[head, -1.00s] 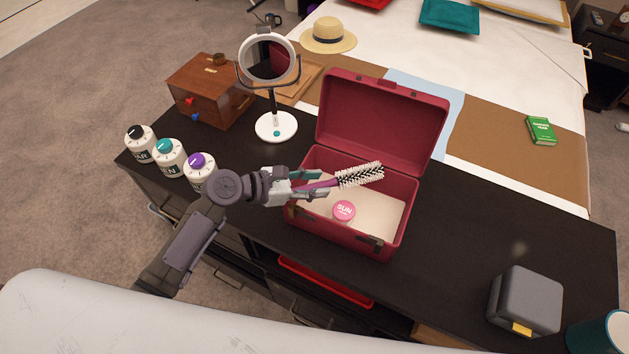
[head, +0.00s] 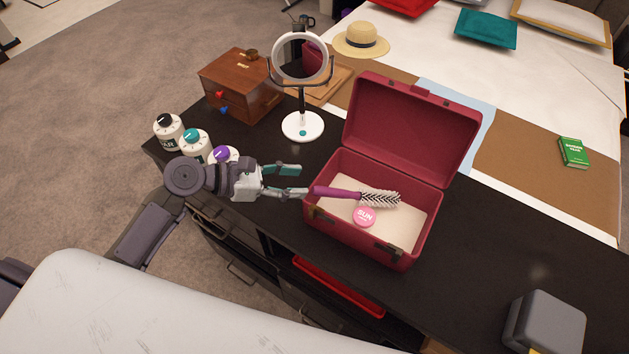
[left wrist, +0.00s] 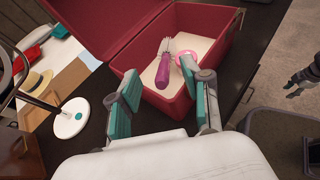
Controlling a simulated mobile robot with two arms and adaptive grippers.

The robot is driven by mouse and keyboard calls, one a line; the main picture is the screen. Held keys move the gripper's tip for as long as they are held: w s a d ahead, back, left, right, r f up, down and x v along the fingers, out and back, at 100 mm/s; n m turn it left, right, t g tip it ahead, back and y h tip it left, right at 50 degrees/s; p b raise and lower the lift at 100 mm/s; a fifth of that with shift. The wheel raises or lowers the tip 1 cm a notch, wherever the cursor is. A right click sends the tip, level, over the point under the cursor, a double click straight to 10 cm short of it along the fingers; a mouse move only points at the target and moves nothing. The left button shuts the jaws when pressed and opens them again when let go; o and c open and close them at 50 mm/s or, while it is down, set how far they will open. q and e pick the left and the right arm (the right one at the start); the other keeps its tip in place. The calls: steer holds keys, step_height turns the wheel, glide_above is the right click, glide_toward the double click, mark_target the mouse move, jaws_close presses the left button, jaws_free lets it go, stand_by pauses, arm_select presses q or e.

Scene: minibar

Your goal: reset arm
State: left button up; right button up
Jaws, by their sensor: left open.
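My left gripper (head: 297,181) is open and empty, just left of the open red case (head: 348,241) on the black counter. In the left wrist view its teal-padded fingers (left wrist: 160,108) are spread apart in front of the case. A round brush with a purple handle (head: 337,193) and white bristles is inside the case, apart from the fingers. It also shows in the left wrist view (left wrist: 163,72). A round pink tin (head: 364,217) lies beside it on the pale case floor. My right gripper is not in the head view; a dark gripper-like part (left wrist: 303,78) shows at the right edge of the left wrist view.
Several bottles (head: 195,143) stand behind my left arm. A round mirror (head: 301,126) and a wooden box (head: 240,87) stand at the back left. The case lid (head: 412,130) stands open. A grey box (head: 545,325) is at the counter's right.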

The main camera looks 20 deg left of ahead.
arm_select(q)
steer(key=shift+s+a+r, duration=0.3)
steer(key=shift+s+a, duration=0.05)
steer(key=shift+a, duration=0.2)
